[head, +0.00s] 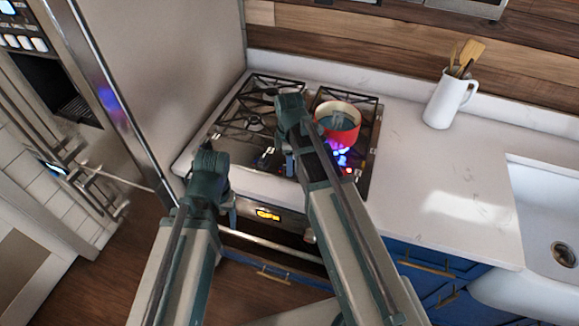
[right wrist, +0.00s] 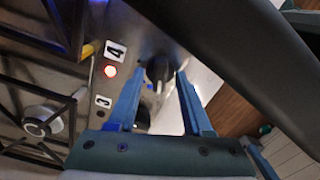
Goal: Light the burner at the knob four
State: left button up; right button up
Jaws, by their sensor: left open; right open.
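The knob at label 4 (right wrist: 158,70) is a dark knob on the steel cooktop (head: 235,150). In the right wrist view it stands between the tips of my open right gripper (right wrist: 168,74); I cannot tell whether they touch it. Beside the label 4 (right wrist: 115,50) a red light (right wrist: 110,71) glows. My right gripper also shows in the head view (head: 290,165), over the cooktop's front, where its arm hides part of the panel. A blue-violet glow (head: 341,157) shows below the red pot (head: 337,122). My left gripper (head: 230,205) is open and empty before the oven front.
Label 3 (right wrist: 103,102) lies beside another knob, partly hidden by my gripper. A white jug (head: 445,100) with wooden utensils stands on the white counter (head: 425,185), right of the cooktop. The sink (head: 550,215) is at far right. A tall steel fridge side (head: 165,70) borders the left.

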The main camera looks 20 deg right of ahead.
grip_shut()
dwell(0.5)
jog(key=m, duration=0.4)
jog(key=shift+m, duration=2.6)
